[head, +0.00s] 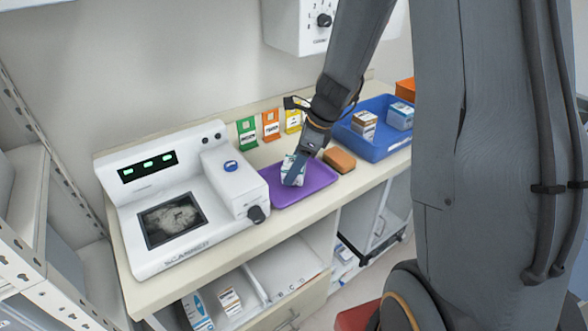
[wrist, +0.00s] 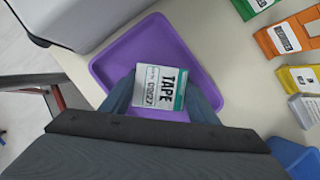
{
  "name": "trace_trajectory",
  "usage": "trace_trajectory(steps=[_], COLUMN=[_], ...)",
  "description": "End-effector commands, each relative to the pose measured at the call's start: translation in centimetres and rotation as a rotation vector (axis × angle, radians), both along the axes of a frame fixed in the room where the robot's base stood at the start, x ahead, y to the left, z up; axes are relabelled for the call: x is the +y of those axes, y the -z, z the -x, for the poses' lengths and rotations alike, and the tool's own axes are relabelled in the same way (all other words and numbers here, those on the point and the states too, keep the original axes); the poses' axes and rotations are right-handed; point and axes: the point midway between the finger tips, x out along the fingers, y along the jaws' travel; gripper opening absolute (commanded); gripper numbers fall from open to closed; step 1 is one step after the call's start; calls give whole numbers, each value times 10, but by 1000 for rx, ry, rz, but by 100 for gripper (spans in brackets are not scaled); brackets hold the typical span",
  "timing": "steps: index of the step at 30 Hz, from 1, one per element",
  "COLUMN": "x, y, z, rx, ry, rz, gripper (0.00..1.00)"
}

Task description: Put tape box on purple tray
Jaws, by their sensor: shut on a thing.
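The tape box (wrist: 158,88) is white with a teal edge and black "TAPE" lettering in the wrist view. My gripper (wrist: 160,100) is shut on it, one finger on each side. The purple tray (wrist: 113,62) lies below the box. In the head view the tape box (head: 289,170) is at my gripper (head: 295,177), over the left part of the purple tray (head: 315,180). I cannot tell whether the box touches the tray floor.
A white scanner (head: 170,205) stands left of the tray. An orange-brown block (head: 339,160) is at the tray's right, and a blue tray (head: 372,148) with boxes lies beyond it. Coloured cards (head: 270,125) stand behind. The counter's front edge (head: 240,245) is close.

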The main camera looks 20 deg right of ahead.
Motion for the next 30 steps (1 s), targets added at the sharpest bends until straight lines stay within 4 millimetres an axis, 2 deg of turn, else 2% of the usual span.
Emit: trace_trajectory(steps=[3,15,16,19,30], x=[0,0,0,0,0], y=[11,16,15,15,10], z=[0,0,0,0,0], rx=[0,0,0,0,-1], ry=[0,-1,-1,-1,-1], rz=[1,1,1,1,1], gripper=[30,30,58,73,73])
